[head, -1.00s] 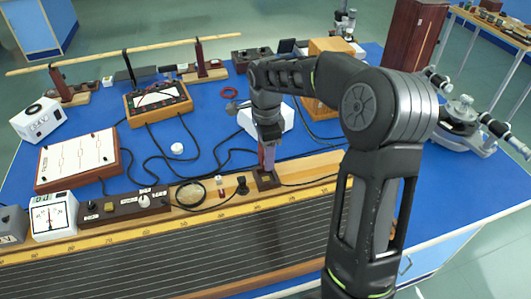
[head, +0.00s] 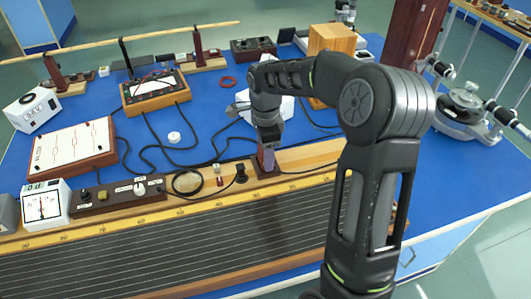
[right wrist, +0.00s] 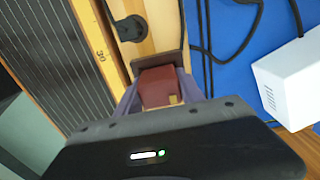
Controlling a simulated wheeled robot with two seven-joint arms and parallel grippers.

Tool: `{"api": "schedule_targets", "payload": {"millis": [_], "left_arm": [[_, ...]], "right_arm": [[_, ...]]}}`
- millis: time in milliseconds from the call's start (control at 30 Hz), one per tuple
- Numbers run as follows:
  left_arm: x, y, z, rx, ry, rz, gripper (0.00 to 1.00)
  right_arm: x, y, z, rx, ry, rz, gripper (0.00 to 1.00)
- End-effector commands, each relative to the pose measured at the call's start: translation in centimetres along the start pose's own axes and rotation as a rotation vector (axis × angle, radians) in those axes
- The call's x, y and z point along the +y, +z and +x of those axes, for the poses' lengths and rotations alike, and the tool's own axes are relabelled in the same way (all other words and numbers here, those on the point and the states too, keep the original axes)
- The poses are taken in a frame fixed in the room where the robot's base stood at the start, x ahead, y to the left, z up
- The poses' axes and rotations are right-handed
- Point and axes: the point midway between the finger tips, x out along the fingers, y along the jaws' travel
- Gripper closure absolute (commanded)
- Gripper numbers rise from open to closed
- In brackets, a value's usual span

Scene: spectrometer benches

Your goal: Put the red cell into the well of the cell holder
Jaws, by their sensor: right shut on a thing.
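My right gripper (head: 267,158) points down at the cell holder (head: 267,172), a small dark brown block on the wooden rail of the long bench instrument. In the right wrist view the gripper (right wrist: 158,98) is shut on the red cell (right wrist: 158,86), a reddish-brown block with a small tan patch, between its two purplish fingers. The cell holder (right wrist: 160,58) shows as a dark edge just beyond the cell. The fingers hide the well, and I cannot tell how far the cell is inside it. My left gripper is not in view.
A black knob (head: 240,174) stands on the rail just left of the holder, beside a round coil (head: 187,183). A white box (head: 283,107) stands behind my right gripper. Black cables cross the blue table top. Some blue surface is clear around the white disc (head: 174,137).

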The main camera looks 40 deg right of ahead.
Motion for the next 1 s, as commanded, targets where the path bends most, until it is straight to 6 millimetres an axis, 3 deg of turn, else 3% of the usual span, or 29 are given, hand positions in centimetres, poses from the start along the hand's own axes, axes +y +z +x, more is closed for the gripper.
{"api": "schedule_targets", "payload": {"millis": [600,633,900,1000], "left_arm": [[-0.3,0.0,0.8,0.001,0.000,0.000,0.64],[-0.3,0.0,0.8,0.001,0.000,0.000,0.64],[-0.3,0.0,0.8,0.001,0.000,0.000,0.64],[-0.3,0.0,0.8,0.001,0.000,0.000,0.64]], "right_arm": [[0.2,0.0,1.6,-0.001,0.008,0.001,1.00],[0.2,0.0,1.6,-0.001,0.008,0.001,0.52],[0.3,-0.1,1.7,0.000,0.011,0.003,0.30],[0.3,-0.1,1.7,0.000,0.013,0.004,0.29]]}}
